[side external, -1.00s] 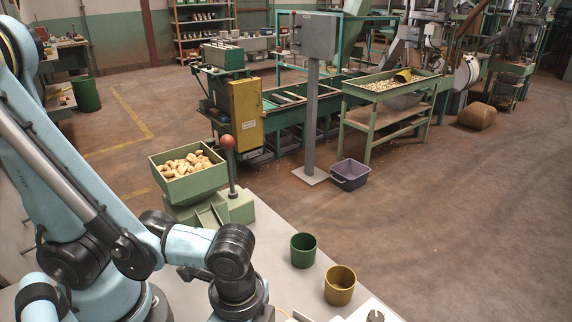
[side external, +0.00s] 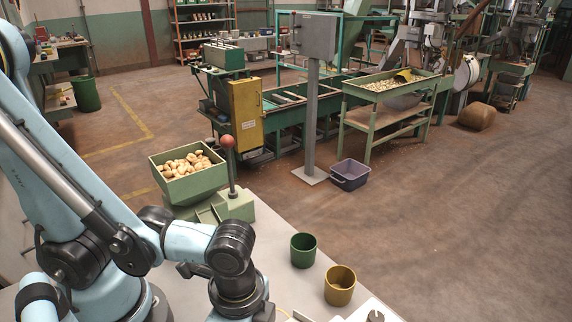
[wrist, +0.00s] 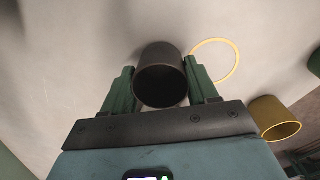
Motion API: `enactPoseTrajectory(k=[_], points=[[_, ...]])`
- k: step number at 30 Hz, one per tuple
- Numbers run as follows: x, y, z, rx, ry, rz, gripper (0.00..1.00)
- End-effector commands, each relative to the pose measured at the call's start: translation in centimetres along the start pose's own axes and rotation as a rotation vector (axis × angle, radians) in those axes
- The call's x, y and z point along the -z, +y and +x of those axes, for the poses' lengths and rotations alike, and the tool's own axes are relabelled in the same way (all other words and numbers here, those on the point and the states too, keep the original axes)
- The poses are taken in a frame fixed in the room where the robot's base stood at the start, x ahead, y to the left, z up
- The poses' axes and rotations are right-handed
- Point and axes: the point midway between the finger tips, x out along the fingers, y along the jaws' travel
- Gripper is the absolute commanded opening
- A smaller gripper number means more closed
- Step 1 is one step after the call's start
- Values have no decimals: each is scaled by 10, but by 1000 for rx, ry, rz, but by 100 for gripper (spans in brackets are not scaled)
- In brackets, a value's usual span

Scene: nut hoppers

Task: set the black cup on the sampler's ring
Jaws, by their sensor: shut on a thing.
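The black cup (wrist: 160,85) sits between the two green fingers of my gripper (wrist: 160,70) in the wrist view, and the fingers are shut on it. Its open mouth faces the camera. A thin yellow ring (wrist: 237,58) lies flat on the pale surface, just to the right of the cup and partly hidden by the right finger. The cup looks beside the ring, not inside it. I cannot tell whether the cup touches the surface. In the side external view the gripper and the black cup are out of sight.
A yellow cup (side external: 340,288) and a green cup (side external: 303,251) stand near the bench edge. The yellow cup also shows in the wrist view (wrist: 274,120). A green hopper of nuts (side external: 190,185) and a red-knobbed lever (side external: 228,143) are behind. The bench is clear between them.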

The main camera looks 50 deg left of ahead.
Motion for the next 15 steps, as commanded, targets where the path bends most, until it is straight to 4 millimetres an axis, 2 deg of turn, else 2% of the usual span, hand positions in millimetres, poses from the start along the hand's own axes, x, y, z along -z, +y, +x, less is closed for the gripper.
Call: enactPoseTrajectory(k=[8,15], points=[[-1,1,-23,0,0,0,19],[-1,2,-53,0,-1,0,19]])
